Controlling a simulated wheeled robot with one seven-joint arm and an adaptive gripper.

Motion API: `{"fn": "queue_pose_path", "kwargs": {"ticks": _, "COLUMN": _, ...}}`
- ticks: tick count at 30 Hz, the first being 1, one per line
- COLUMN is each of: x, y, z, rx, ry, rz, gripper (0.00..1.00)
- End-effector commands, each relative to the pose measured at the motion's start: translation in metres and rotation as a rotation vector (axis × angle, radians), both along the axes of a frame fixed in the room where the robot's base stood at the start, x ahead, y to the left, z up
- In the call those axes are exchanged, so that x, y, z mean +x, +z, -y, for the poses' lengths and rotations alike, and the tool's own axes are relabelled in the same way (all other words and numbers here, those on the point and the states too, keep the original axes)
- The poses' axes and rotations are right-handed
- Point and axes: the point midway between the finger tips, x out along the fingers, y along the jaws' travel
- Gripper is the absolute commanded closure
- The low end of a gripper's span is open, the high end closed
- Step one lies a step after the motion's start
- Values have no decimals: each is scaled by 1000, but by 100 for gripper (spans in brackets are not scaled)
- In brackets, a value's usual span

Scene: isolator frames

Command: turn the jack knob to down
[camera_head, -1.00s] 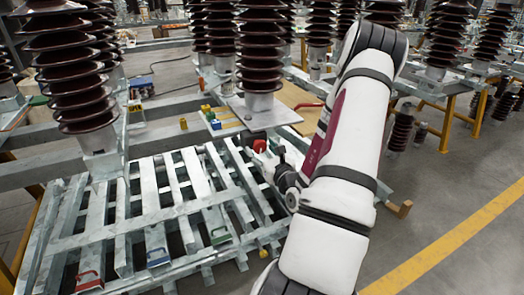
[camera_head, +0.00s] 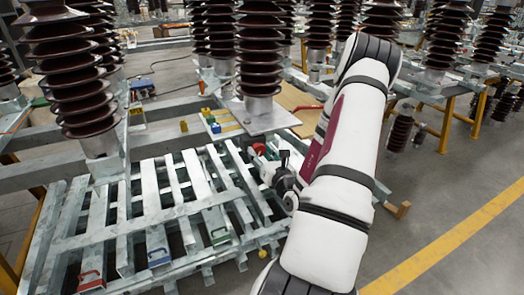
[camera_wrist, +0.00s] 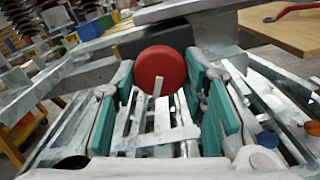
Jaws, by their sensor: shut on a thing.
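The jack knob (camera_wrist: 158,66) is a round red disc in the upper middle of the wrist view. A short pale mark on its face runs from near the centre to the lower edge, almost straight down in that picture. In the head view the knob (camera_head: 259,148) is a small red spot beside the metal plate, partly hidden. My gripper (camera_wrist: 161,80) has its teal-padded fingers on the left and right sides of the knob and is shut on it. In the head view my gripper (camera_head: 272,160) is small and partly covered by my arm.
A slatted metal frame (camera_head: 130,228) lies below and left of my gripper. Tall brown insulators (camera_head: 262,45) stand behind it. A red-handled tool (camera_wrist: 290,10) lies on a wooden board (camera_wrist: 275,32) at the upper right. Open floor (camera_head: 470,215) lies to the right.

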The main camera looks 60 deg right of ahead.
Motion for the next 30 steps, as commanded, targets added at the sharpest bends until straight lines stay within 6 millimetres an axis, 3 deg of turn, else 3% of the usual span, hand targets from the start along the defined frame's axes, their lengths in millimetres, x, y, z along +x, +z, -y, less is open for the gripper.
{"fn": "queue_pose_path", "kwargs": {"ticks": 30, "x": -1, "y": 2, "z": -2, "rx": 831, "ry": 0, "rz": 504, "gripper": 89}}
